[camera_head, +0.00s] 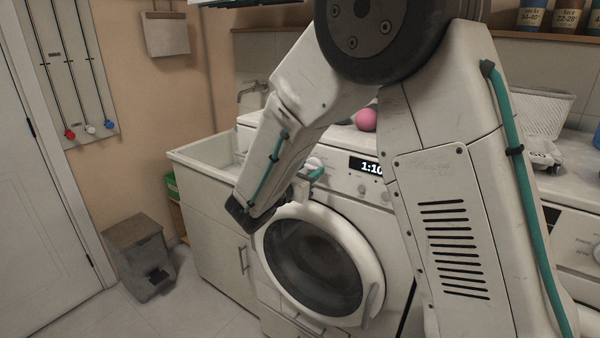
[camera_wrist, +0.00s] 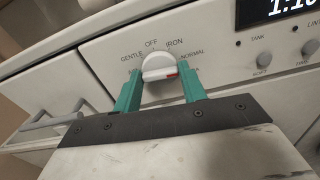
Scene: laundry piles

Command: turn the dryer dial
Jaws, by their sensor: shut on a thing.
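The dryer dial (camera_wrist: 159,64) is a white round knob with a grip bar and a red mark at the bar's right end, on the side of the NORMAL label. GENTLE, OFF, IRON and NORMAL are printed around it; other labels are partly hidden by the fingers. My gripper (camera_wrist: 160,88) has its teal fingers on both sides of the dial and is shut on it. In the head view the gripper (camera_head: 307,177) is at the panel of the white dryer (camera_head: 341,172), above its round door; the arm hides part of the panel.
The dryer's display (camera_head: 367,166) reads 1:10, with small knobs (camera_wrist: 263,60) below. A pink ball (camera_head: 366,120) sits on top. A sink cabinet (camera_head: 212,215) stands left, with a grey bin (camera_head: 141,256) on the floor. A white basket (camera_head: 541,110) is at right.

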